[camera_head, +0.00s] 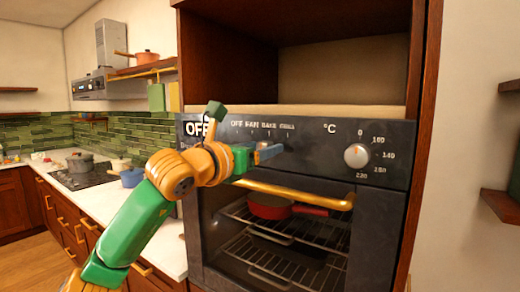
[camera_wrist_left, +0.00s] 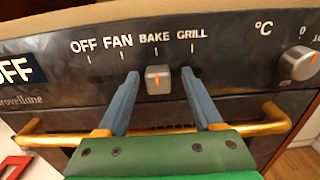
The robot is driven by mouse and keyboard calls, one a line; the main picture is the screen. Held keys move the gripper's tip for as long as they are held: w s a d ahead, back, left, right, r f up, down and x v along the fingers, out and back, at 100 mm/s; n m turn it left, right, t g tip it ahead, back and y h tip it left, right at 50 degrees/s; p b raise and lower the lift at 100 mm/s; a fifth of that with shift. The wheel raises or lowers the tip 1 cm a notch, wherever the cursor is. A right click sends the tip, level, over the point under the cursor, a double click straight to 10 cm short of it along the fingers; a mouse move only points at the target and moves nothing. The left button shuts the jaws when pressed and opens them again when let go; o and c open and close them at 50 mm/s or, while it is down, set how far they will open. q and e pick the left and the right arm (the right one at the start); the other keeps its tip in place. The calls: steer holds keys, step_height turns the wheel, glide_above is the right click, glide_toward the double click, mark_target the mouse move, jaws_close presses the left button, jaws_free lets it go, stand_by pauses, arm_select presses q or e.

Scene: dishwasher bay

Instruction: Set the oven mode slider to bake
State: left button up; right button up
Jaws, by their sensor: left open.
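The mode slider (camera_wrist_left: 158,80), a small grey block with an orange mark, sits below the BAKE label on the oven's control panel (camera_wrist_left: 225,58). The labels OFF, FAN, BAKE and GRILL run left to right above it. My left gripper (camera_wrist_left: 160,76) is open, one blue finger on each side of the slider, with a visible gap on both sides. In the head view my left gripper (camera_head: 270,152) is at the panel and hides the slider. A display (camera_head: 196,128) at the panel's left reads OFF. My right gripper is not in view.
A round temperature knob (camera_head: 356,155) is on the panel's right. A brass door handle (camera_head: 295,193) runs below the panel, close under my left gripper. A red pan (camera_head: 270,206) is inside the oven. A white counter (camera_head: 100,195) lies to the left.

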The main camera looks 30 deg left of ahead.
arm_select(q)
steer(key=shift+s+f+b, duration=0.15)
steer(key=shift+s+b, duration=0.05)
steer(key=shift+b, duration=0.1)
steer(key=s+b, duration=0.3)
steer(key=s, duration=0.3)
steer(key=shift+s+a, duration=0.25)
steer(key=shift+s, duration=0.15)
steer(key=shift+w, duration=0.1)
